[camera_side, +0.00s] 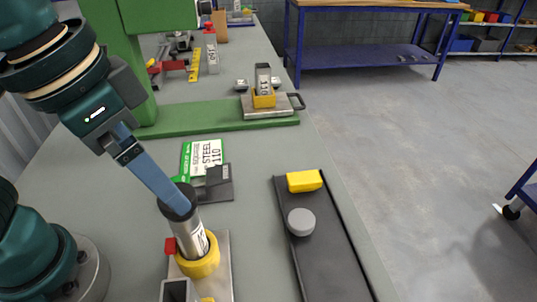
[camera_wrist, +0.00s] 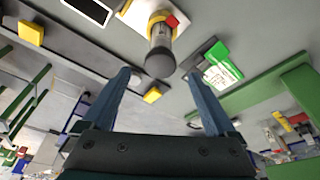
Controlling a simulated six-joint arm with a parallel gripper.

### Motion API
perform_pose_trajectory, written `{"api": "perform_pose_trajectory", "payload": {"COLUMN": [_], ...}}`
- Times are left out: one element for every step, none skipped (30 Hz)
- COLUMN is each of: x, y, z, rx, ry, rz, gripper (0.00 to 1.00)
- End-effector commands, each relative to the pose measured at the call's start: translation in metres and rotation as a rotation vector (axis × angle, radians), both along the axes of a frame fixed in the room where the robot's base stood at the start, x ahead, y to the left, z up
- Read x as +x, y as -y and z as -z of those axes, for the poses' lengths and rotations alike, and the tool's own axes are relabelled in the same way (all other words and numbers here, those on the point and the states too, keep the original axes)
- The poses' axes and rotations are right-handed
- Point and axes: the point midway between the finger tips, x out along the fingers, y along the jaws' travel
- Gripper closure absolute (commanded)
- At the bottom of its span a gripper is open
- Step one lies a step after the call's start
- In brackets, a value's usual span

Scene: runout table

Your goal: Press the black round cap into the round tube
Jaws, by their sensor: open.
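The round tube (camera_side: 192,235) is a silver cylinder with a label, standing in a yellow ring holder (camera_side: 200,262) on a metal plate. The black round cap (camera_side: 176,203) is at the tube's top end; how deep it sits I cannot tell. In the wrist view the tube (camera_wrist: 161,33) points toward me, with the cap (camera_wrist: 160,63) dark and round at its near end. My gripper (camera_wrist: 160,76) is open, its blue fingers apart on either side of the cap in that view. In the side view my gripper (camera_side: 182,203) reaches down to the cap, and a finger hides part of it.
A dark tray (camera_side: 325,255) to the right holds a yellow block (camera_side: 304,181) and a grey disc (camera_side: 301,221). A green and white STEEL card (camera_side: 206,153) and a dark block (camera_side: 218,186) lie behind the tube. A green beam (camera_side: 215,117) crosses the table farther back.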

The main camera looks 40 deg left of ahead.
Motion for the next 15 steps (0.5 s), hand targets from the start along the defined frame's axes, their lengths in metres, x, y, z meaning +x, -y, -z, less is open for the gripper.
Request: {"api": "perform_pose_trajectory", "payload": {"x": [-0.0011,-0.0016,-0.0022,-0.0028,-0.0031,-0.0034,-0.0034,-0.0035,-0.0034,-0.0034,-0.0034,-0.0034,-0.0034,-0.0036,-0.0044], "y": [0.0001,0.0000,-0.0002,-0.0006,-0.0007,-0.0008,-0.0008,-0.0009,-0.0009,-0.0009,-0.0009,-0.0009,-0.0009,-0.0010,-0.0016], "z": [-0.0049,-0.0068,-0.0088,-0.0097,-0.0103,-0.0109,-0.0110,-0.0109,-0.0108,-0.0108,-0.0108,-0.0108,-0.0108,-0.0107,-0.0106], "rx": [-0.002,-0.002,-0.001,-0.001,0.000,0.000,0.000,0.000,0.000,0.000,0.000,0.000,0.000,0.001,0.001], "ry": [0.003,0.002,0.002,0.001,0.000,0.000,-0.001,-0.001,-0.001,-0.001,-0.001,-0.001,-0.001,-0.002,-0.006], "rz": [0.001,0.001,0.000,0.000,0.000,0.000,0.000,0.000,0.000,0.000,0.000,0.000,0.000,-0.002,-0.006], "gripper": [0.08,0.08,0.08,0.08,0.08,0.08,0.08,0.08,0.08,0.08,0.08,0.08,0.15,0.27,0.42]}}
